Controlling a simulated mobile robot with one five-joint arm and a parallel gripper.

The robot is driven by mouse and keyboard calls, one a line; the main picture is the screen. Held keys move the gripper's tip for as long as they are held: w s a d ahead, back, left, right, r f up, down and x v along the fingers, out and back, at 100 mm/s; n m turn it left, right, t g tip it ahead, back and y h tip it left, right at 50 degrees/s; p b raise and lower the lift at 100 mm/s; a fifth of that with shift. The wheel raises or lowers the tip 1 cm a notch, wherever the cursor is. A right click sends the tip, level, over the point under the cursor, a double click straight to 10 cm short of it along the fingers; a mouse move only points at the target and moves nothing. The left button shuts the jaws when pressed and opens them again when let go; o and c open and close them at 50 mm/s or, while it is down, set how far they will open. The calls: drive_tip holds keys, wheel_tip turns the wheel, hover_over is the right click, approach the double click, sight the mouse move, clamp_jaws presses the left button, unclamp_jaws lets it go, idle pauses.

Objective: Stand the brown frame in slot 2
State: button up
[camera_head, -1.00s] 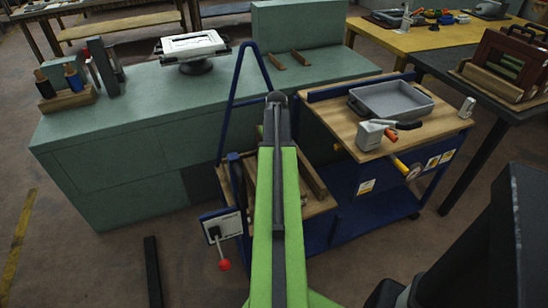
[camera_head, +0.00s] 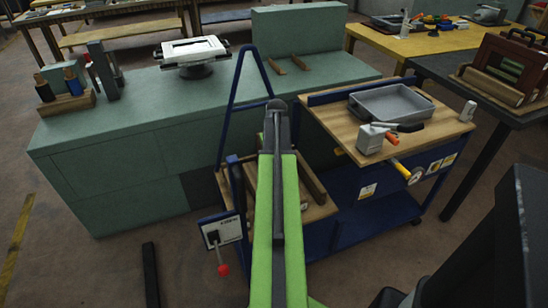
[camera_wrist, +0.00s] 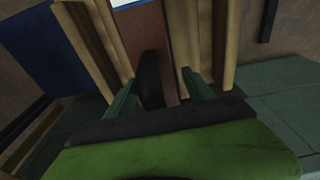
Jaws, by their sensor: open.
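In the wrist view my gripper (camera_wrist: 159,80) is open, with a green finger on each side of a dark upright handle-like piece (camera_wrist: 151,78). Behind that piece is a reddish-brown panel (camera_wrist: 145,35), perhaps the brown frame, standing between pale wooden rails. I cannot tell whether the fingers touch anything. In the head view my arm hides the gripper and much of the wooden rack (camera_head: 314,182) on the blue cart. Brown frames with dark handles (camera_head: 513,50) stand in a holder on the dark table at right. No slot number is readable.
The cart's wooden top (camera_head: 342,130) carries a grey tray (camera_head: 392,103) and a grey tool block (camera_head: 370,140). A blue tube frame (camera_head: 232,100) rises beside my arm. A red-knobbed lever (camera_head: 223,270) is at lower left. The green bench (camera_head: 120,135) stands behind.

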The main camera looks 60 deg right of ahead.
drive_tip(key=r+p, duration=0.8)
drive_tip(key=s+a+r+p, duration=0.1)
drive_tip(key=r+p, duration=0.3)
drive_tip(key=shift+s+r, duration=0.1)
drive_tip(key=shift+r, duration=0.1)
drive_tip(key=shift+f, duration=0.1)
drive_tip(key=w+a+n, duration=0.1)
drive_tip(key=w+a, duration=0.5)
drive_tip(key=a, duration=0.4)
drive_tip(key=w+a+n, duration=0.2)
drive_tip(key=w+a, duration=0.3)
drive_tip(key=a, duration=0.5)
drive_tip(key=w+a+n, duration=0.1)
drive_tip(key=w+a, duration=0.5)
drive_tip(key=a, duration=0.5)
drive_tip(key=a+n+g, duration=0.1)
drive_tip(key=a+n, duration=0.2)
drive_tip(key=a, duration=2.3)
drive_tip(key=shift+a+y, duration=0.2)
drive_tip(key=shift+y, duration=0.2)
